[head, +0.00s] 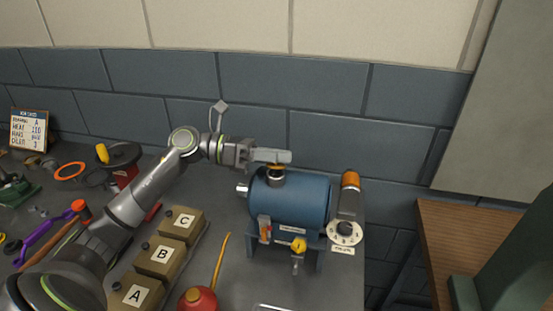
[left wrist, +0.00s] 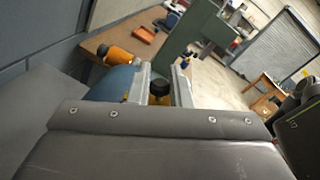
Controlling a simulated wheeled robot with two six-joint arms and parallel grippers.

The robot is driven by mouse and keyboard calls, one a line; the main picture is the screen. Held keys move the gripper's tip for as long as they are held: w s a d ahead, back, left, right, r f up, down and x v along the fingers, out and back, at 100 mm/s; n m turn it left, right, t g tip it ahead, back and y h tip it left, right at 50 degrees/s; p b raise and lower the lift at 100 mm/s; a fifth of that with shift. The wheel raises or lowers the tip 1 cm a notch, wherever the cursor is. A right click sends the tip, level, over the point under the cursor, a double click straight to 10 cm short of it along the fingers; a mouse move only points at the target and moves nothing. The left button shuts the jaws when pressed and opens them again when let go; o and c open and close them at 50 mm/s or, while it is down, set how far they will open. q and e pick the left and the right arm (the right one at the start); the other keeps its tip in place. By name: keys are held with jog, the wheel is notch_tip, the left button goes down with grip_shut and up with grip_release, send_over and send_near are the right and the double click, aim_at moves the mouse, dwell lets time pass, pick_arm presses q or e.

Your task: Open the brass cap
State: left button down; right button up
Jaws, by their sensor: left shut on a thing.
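The blue casing (head: 300,200), a horizontal cylinder, stands on a stand on the workbench. The brass cap (head: 276,172) sits on top of it near its left end, mostly hidden by my gripper in the head view. My left gripper (head: 274,157) reaches in from the left and is shut on the cap. In the left wrist view, my left gripper (left wrist: 168,92) has its two fingers on either side of the brass cap (left wrist: 159,100), which has a dark round top. The blue casing (left wrist: 112,86) shows behind the left finger. My right gripper is not in view.
Boxes marked A, B and C (head: 179,223) stand left of the casing. A red oil can (head: 198,299) with a long spout is in front. An orange-topped cylinder (head: 349,190) and a white dial (head: 345,232) are at the right. Yellow and orange fittings (head: 299,245) are on the casing's front.

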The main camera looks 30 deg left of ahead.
pick_arm(q)
jog(key=n, duration=0.1)
jog(key=w+n, duration=0.1)
jog(key=n, duration=0.1)
jog(key=w+n+g, duration=0.1)
jog(key=n, duration=0.1)
jog(key=shift+a+r+p, duration=0.25)
jog(key=shift+r+p, duration=0.05)
jog(key=shift+p, duration=0.05)
jog(key=n, duration=0.2)
jog(key=w+n+g+p, duration=0.1)
jog(key=shift+w+a+f+n, duration=0.15)
jog(key=shift+w+n, duration=0.05)
jog(key=shift+n, duration=0.2)
jog(key=n, duration=0.2)
jog(key=w+n, duration=0.1)
jog(key=shift+a+f+g+p, duration=0.15)
jog(key=shift+f+g+p, duration=0.15)
jog(key=shift+g+p, duration=0.1)
jog(key=shift+w+a+f+n+g, duration=0.15)
jog(key=shift+f+n, duration=0.1)
jog(key=shift+n, duration=0.4)
jog(key=shift+w+d+f+n+g, duration=0.1)
jog(key=shift+w+f+n+g, duration=0.1)
jog(key=shift+n, duration=0.45)
jog(key=shift+p, duration=0.3)
jog(key=c, duration=1.4)
grip_release()
jog(key=shift+a, duration=0.1)
jog(key=shift+o, duration=0.2)
